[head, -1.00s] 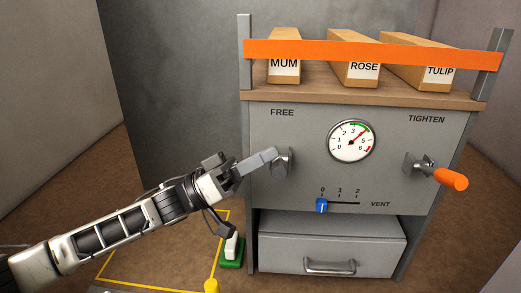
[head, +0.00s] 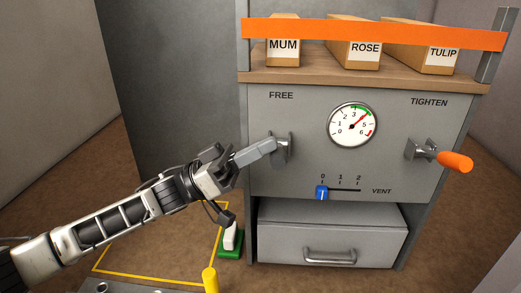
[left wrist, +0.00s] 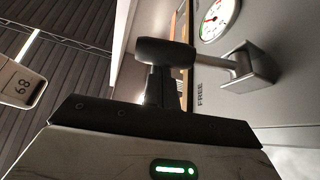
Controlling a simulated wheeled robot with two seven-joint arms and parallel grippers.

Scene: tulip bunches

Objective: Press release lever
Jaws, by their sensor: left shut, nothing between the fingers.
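My left gripper (head: 234,166) is shut and empty at the free end of the grip. Its dark fingers (left wrist: 168,88) overlap the grip in the wrist view; I cannot tell whether they touch it. My right gripper is out of view.
A gauge (head: 352,124) reads about 4. An orange-handled TIGHTEN lever (head: 453,161) is at right. The blue VENT slider (head: 321,192) is at 0, above a closed drawer (head: 332,232). An orange strap (head: 370,33) crosses labelled boxes. A white item on a green base (head: 230,242) stands below my wrist.

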